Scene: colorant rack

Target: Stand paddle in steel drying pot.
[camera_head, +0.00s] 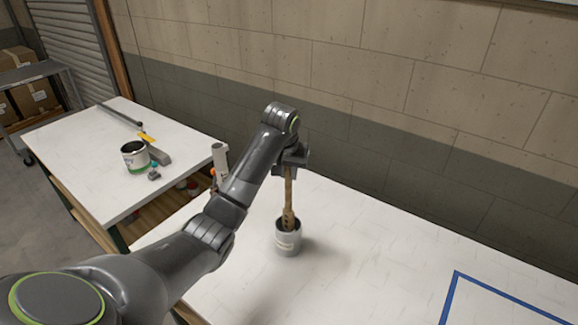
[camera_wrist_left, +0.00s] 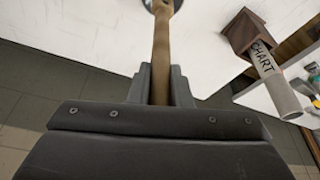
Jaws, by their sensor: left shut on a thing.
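My left gripper (camera_head: 291,160) is shut on the upper end of a wooden paddle (camera_head: 288,195). The paddle hangs almost upright below it. Its lower end is at the mouth of the steel pot (camera_head: 288,243), a grey can with a pale label standing on the white table. The pot's rim hides the paddle's tip, so I cannot tell how deep it reaches. In the left wrist view the paddle handle (camera_wrist_left: 162,60) runs up from between the jaws, and only a bit of the pot shows at the top edge. My right gripper is not in view.
The white table (camera_head: 380,245) is clear right of the pot, with a blue tape outline (camera_head: 452,290) at front right. A second table (camera_head: 85,160) holds an open can (camera_head: 134,156) and tools. A block wall (camera_head: 400,140) runs behind.

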